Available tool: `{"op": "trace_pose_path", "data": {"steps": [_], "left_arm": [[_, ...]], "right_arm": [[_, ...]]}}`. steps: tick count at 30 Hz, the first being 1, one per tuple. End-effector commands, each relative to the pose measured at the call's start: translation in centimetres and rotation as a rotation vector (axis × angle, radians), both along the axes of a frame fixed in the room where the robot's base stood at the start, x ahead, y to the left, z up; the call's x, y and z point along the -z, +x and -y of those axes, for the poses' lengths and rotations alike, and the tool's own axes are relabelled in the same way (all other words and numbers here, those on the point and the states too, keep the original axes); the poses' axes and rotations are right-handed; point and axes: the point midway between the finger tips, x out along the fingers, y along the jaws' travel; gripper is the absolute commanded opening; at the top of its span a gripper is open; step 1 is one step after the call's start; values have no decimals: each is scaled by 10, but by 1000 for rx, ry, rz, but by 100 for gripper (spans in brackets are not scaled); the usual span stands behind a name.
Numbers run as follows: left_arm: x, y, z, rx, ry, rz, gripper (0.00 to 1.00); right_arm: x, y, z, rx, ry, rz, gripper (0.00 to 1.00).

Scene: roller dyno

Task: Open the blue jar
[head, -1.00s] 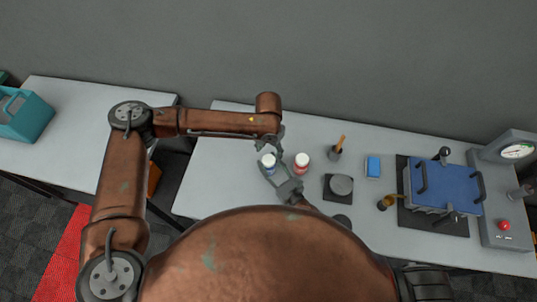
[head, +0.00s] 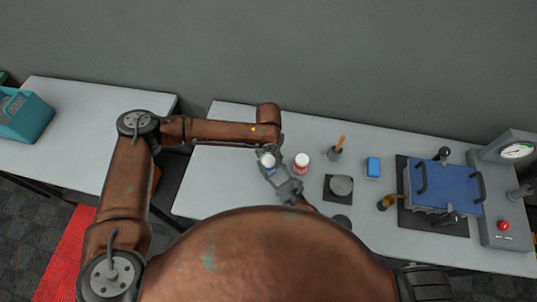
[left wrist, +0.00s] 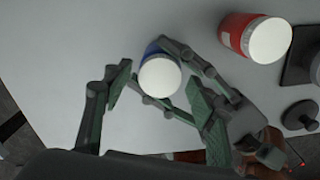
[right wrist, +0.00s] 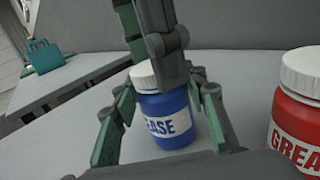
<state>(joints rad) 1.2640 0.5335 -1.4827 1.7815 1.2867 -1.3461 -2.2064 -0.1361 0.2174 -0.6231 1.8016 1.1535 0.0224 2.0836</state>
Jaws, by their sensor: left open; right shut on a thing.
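The blue jar (head: 270,171) stands upright on the table with its white lid on. In the right wrist view it shows the blue body (right wrist: 168,117) with a GREASE label, partly cut off, and the lid (right wrist: 145,75). My right gripper (right wrist: 160,119) is shut on the jar's body from the side. My left gripper (left wrist: 162,92) is open above the jar, pointing down. In the left wrist view its fingers are on either side of the round white lid (left wrist: 160,77), apart from it.
A red jar (head: 302,163) with a white lid stands close to the right. Farther right are a dark pad with a grey disc (head: 341,185), a cup with a wooden-handled tool (head: 336,151), a blue block (head: 373,167) and a blue-topped machine (head: 450,186).

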Motion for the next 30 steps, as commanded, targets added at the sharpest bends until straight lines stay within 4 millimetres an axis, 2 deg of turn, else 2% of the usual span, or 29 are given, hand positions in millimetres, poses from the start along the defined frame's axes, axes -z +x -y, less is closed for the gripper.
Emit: {"op": "trace_pose_path", "data": {"steps": [7,26,27,30], "left_arm": [[1,0,0,0,0,0,52],[1,0,0,-1,0,0,9],[1,0,0,-1,0,0,40],[1,0,0,-1,0,0,47]], "right_arm": [[0,0,0,0,0,0,0],[0,0,0,0,0,0,0],[0,0,0,0,0,0,0],[0,0,0,0,0,0,0]]}}
